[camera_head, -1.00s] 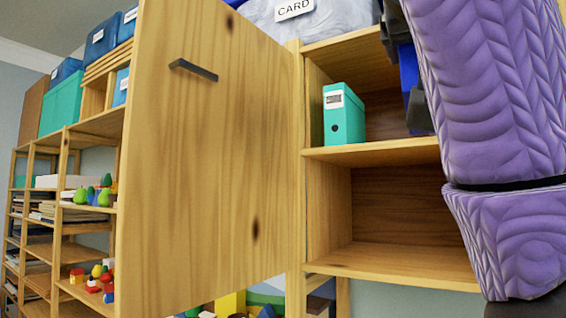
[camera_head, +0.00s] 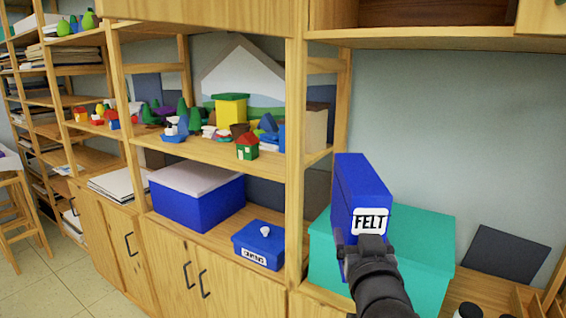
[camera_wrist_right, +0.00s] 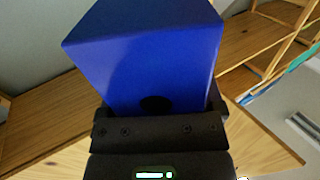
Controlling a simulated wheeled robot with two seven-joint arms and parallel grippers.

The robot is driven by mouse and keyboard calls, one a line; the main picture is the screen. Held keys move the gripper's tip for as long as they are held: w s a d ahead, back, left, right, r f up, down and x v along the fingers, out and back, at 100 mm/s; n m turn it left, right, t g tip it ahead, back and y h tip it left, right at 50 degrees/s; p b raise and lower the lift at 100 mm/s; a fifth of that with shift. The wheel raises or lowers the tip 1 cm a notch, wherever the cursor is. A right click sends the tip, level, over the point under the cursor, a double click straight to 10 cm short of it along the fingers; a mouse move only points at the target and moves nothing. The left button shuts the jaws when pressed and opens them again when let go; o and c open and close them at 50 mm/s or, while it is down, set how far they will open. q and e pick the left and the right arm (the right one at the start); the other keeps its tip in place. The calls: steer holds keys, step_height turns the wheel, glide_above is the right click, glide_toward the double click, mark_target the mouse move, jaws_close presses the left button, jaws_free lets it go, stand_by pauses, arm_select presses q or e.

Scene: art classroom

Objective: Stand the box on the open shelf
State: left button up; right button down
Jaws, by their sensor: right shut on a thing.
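The blue box (camera_head: 358,190) with a white FELT label is held upright by my right gripper (camera_head: 370,245), which grips it near the label end. In the right wrist view the box (camera_wrist_right: 150,50) fills the top middle, above the black gripper (camera_wrist_right: 158,128). The fingertips are mostly hidden by the box. Only the lowest part of the upper cabinet compartment shows at the top of the head view, with its dark back (camera_head: 430,12) and its bottom board (camera_head: 430,38). The box is well below that board. My left gripper is not in view.
Behind the box stands a large teal box (camera_head: 425,240). To the left, a lidded blue box (camera_head: 195,200) and a small blue crayons box (camera_head: 258,245) sit on a low shelf, with toys above. A dark panel (camera_head: 500,255) leans at right. Bare wall lies right of the held box.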

arm_select(q)
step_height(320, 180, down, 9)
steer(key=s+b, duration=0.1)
steer(key=b, duration=0.6)
arm_select(e)
steer(key=s+d+f+y, duration=0.1)
steer(key=s+f, duration=1.4)
steer(key=f, duration=0.3)
steer(key=shift+s+f+n, duration=0.2)
steer(key=shift+f+n, duration=0.1)
